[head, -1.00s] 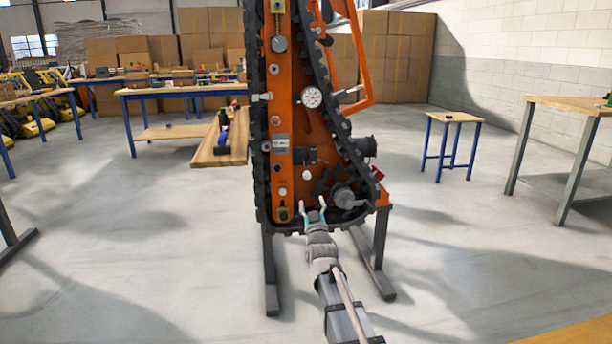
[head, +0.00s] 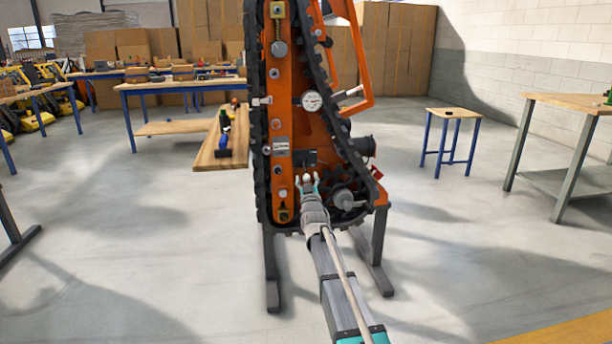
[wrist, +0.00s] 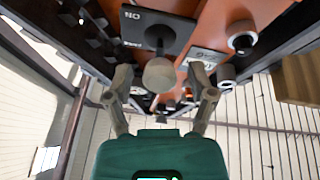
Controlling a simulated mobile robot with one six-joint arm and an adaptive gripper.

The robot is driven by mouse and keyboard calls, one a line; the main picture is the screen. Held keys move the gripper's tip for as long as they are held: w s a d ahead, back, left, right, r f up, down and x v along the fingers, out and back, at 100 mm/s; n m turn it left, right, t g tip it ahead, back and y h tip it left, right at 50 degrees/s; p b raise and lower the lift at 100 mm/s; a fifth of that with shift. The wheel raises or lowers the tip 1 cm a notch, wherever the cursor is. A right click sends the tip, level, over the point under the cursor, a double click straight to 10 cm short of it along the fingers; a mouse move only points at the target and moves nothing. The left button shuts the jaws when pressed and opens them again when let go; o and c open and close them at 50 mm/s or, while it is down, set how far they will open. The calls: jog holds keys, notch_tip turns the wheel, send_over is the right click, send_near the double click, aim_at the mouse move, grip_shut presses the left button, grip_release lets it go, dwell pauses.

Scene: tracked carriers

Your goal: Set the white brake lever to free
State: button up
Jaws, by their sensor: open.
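The white brake lever (wrist: 159,75) has a pale round knob on a dark stem. The stem rises from a black plate (wrist: 170,28) marked ON, with a second, smaller word that looks like FREE, on the orange carrier (head: 283,110). In the wrist view the knob sits between my gripper's (wrist: 160,74) two grey fingers, with gaps on both sides. The fingers are open and do not appear to touch it. In the head view my gripper (head: 307,183) is just below the dark plate (head: 303,157), around the small pale knob. The exact lever angle is hard to tell.
A round gauge (head: 312,101) and a pale handle (head: 347,94) are higher on the carrier. Dark track runs along both its edges. A blue stool (head: 454,114) stands apart at right.

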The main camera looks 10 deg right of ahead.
jog(key=shift+w+r, duration=0.1)
jog(key=shift+w, duration=0.15)
grip_shut()
jog(key=shift+a, duration=0.1)
